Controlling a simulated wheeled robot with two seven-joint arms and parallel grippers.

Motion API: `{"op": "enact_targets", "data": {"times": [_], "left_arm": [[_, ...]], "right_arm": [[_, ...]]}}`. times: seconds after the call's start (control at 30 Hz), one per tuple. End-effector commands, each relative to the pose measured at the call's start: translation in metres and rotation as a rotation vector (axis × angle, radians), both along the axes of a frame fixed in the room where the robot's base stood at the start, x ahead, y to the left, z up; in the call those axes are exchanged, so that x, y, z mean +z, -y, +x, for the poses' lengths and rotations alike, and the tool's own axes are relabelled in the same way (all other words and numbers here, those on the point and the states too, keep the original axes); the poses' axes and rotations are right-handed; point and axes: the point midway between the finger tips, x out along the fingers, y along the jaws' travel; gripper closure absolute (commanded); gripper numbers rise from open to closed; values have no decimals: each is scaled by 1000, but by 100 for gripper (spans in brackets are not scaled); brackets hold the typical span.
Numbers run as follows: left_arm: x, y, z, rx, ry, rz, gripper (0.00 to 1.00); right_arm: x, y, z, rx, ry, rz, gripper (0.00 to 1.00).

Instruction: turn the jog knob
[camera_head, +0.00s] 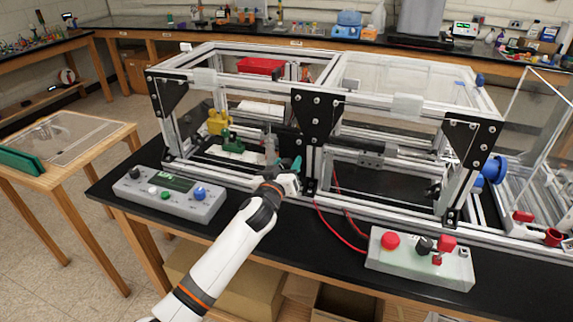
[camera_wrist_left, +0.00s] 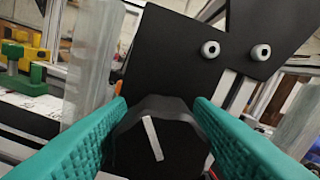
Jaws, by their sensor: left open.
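A black knob with a white pointer line (camera_wrist_left: 155,132) shows in the left wrist view, in front of a dark plate; I take it to be the jog knob. Its pointer is tilted slightly off upright. My left gripper (camera_wrist_left: 158,125) is open, with one teal ridged finger on each side of the knob. I cannot tell whether either finger touches it. In the head view my left gripper (camera_head: 288,164) is at the front of the extrusion frame (camera_head: 245,181), left of the middle post; the knob is hidden there. My right gripper is not in view.
A grey control box (camera_head: 168,204) with a blue knob stands front left. Another box (camera_head: 405,265) with a red button and black knob stands front right. Red cables (camera_head: 335,222) run from the frame. A green part (camera_head: 233,144) and yellow part (camera_head: 217,122) sit inside.

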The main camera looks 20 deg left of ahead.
Motion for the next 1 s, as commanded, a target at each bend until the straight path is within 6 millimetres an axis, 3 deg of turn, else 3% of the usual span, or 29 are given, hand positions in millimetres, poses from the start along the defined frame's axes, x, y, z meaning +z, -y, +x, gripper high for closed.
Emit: {"op": "enact_targets", "data": {"times": [0.2, 0.4, 0.77, 1.0], "left_arm": [[0, 0, 0, 0, 0, 0, 52], [0, 0, 0, 0, 0, 0, 83], [0, 0, 0, 0, 1, 53, 84], [0, 1, 0, 0, 6, 207, 84]], "right_arm": [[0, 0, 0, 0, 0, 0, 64], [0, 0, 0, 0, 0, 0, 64], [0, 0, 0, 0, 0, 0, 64], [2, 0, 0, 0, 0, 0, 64]]}}
